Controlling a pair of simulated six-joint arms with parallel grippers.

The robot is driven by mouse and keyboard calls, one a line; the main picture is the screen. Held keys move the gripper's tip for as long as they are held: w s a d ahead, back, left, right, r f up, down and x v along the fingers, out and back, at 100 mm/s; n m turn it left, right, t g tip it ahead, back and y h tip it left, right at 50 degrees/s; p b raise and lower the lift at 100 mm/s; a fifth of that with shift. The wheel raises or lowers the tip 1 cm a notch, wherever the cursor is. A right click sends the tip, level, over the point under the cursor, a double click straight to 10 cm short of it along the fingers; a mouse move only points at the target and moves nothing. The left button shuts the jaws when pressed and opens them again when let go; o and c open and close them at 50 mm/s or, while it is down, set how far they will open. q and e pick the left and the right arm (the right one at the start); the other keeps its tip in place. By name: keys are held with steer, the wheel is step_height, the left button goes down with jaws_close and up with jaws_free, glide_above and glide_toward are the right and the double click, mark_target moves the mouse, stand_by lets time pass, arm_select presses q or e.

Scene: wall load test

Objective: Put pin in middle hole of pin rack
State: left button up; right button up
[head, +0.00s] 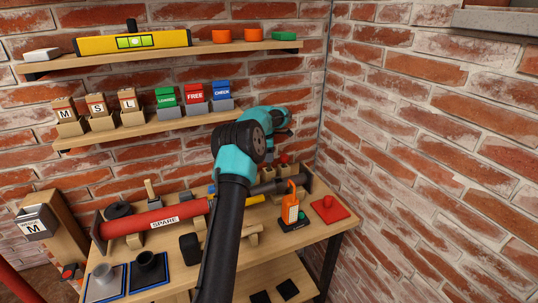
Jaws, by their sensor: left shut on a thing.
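My left gripper (286,132) is shut, above the back right part of the workbench near the brick corner. What it holds is mostly hidden by the gripper and wrist; it appears to be the pin, but its shape cannot be made out. A small red knob (284,158) shows just below the gripper. Below it are small light wooden blocks (268,176) that may be the pin rack; my arm partly covers this area, and its holes cannot be made out. My right gripper is not in view.
A red SPARE cylinder (150,219) lies across the bench (312,232). An orange-handled device (291,210) and a red plate (324,208) stand at the right. Two cups on blue-edged mats (104,285) are at front left. Shelves (150,130) with labelled boxes line the wall.

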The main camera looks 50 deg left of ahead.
arm_select(q)
steer(key=shift+f, duration=0.3)
steer(key=o, duration=1.6)
steer(key=shift+r, duration=0.15)
steer(key=shift+r, duration=3.9)
